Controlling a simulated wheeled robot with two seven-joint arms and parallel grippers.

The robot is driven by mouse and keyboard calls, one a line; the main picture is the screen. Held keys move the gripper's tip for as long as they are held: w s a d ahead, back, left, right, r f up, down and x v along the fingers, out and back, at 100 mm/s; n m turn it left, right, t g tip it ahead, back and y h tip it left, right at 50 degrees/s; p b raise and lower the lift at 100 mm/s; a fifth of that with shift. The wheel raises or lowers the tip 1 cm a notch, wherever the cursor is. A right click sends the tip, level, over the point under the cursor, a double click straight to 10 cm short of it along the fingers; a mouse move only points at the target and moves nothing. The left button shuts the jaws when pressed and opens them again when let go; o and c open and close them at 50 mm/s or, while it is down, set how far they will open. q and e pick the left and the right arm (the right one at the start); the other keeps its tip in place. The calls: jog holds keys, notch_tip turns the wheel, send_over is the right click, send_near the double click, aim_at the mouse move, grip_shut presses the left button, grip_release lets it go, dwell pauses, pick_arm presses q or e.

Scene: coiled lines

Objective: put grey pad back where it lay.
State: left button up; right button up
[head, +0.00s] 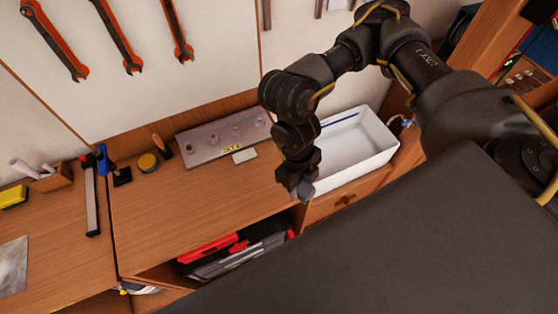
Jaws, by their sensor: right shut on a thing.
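My right gripper (299,188) points down over the front edge of the wooden bench, just left of the white basin. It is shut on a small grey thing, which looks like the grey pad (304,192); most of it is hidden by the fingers. A small pale grey rectangle (245,155) lies flat on the bench left of the gripper, in front of a long grey holder (210,140) with several round knobs and a yellow label. My left gripper is not in view.
The white basin (375,156) stands right of the gripper. A red and black case (215,250) sits on the open shelf below. The bench's front middle (200,205) is clear.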

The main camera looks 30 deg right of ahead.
jog(key=w+f+b, duration=0.2)
jog(key=w, duration=0.1)
jog(key=w+f+b, duration=0.5)
jog(key=w+b, duration=0.1)
jog(key=shift+w+a+f, duration=0.15)
jog(key=shift+a+f, duration=0.1)
jog(key=shift+f, duration=0.05)
jog(key=shift+w, duration=0.2)
jog(key=f+b, duration=0.4)
jog(key=shift+w+f, duration=0.15)
jog(key=shift+w, duration=0.25)
jog(key=o, duration=1)
